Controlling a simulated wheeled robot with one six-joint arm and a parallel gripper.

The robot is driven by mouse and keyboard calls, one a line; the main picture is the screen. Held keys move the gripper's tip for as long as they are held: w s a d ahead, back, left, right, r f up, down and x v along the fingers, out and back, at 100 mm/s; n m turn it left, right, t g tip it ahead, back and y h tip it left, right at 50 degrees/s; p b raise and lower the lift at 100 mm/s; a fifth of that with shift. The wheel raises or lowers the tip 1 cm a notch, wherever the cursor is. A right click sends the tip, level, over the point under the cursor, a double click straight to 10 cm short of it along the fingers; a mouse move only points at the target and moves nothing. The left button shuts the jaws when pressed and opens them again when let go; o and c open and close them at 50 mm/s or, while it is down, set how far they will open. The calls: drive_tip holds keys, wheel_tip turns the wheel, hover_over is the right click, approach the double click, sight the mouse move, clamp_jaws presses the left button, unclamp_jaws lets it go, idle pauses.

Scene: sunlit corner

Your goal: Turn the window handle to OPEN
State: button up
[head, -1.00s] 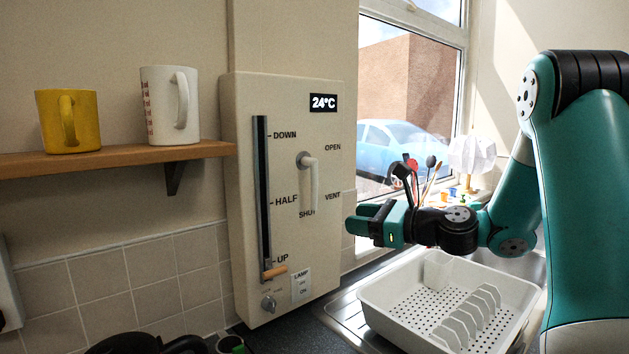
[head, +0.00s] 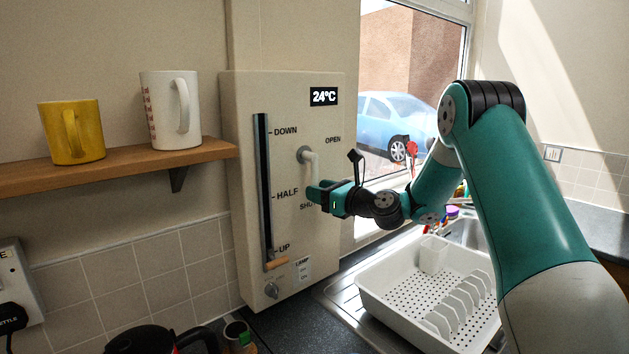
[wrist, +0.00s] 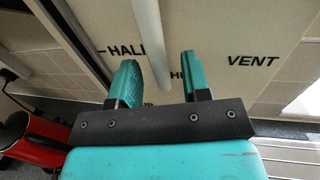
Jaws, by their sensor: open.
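The white window handle (head: 313,166) is on the cream wall panel (head: 236,200). Its lever hangs down from its pivot towards the SHUT label, with OPEN up to the right. My gripper (head: 315,193) is at the lower part of the lever and hides its end and part of the labels. In the wrist view the handle (wrist: 150,35) runs down between the two teal fingers of my gripper (wrist: 160,68). The fingers are open, with a gap on each side of the bar. The VENT label shows to the right there.
A slider with a wooden knob (head: 276,264) and a lamp dial (head: 271,290) are on the same panel. A white dish rack (head: 378,302) stands below my arm. A shelf (head: 120,163) with two mugs is at the left. A kettle (head: 150,340) is at the lower left.

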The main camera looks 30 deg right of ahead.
drive_tip(key=shift+x, duration=1.05)
